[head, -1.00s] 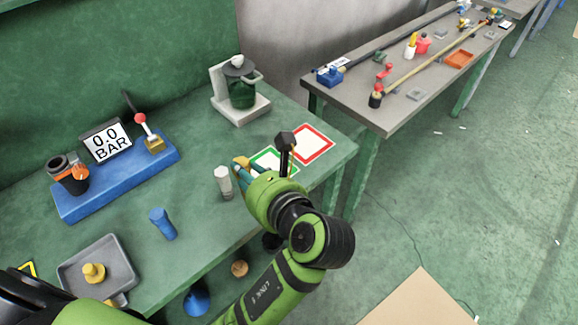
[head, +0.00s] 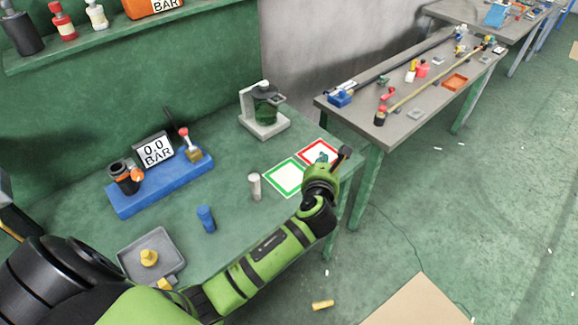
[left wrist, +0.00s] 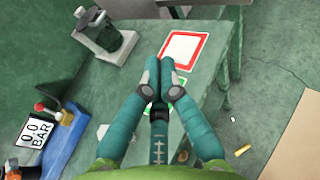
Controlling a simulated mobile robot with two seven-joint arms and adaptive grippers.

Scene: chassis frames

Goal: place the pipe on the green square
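The green square (head: 285,178) is a green-bordered white patch on the table, bare in the head view; my fingers cover most of it in the left wrist view. A short yellow cylinder, which looks like the pipe (head: 322,305), lies on the floor before the table; it also shows in the left wrist view (left wrist: 242,150). My left gripper (head: 322,158) is above the table's right end, over the red square (head: 318,151). In the left wrist view its teal fingers (left wrist: 164,78) are together, with nothing seen between them. My right gripper is out of view.
A grey cylinder (head: 254,186) and a blue cylinder (head: 206,219) stand on the table. A grey tray (head: 130,262) holds yellow parts. The gauge stand (head: 160,186) and a green-bodied device (head: 265,110) are behind. Another table (head: 400,122) stands to the right.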

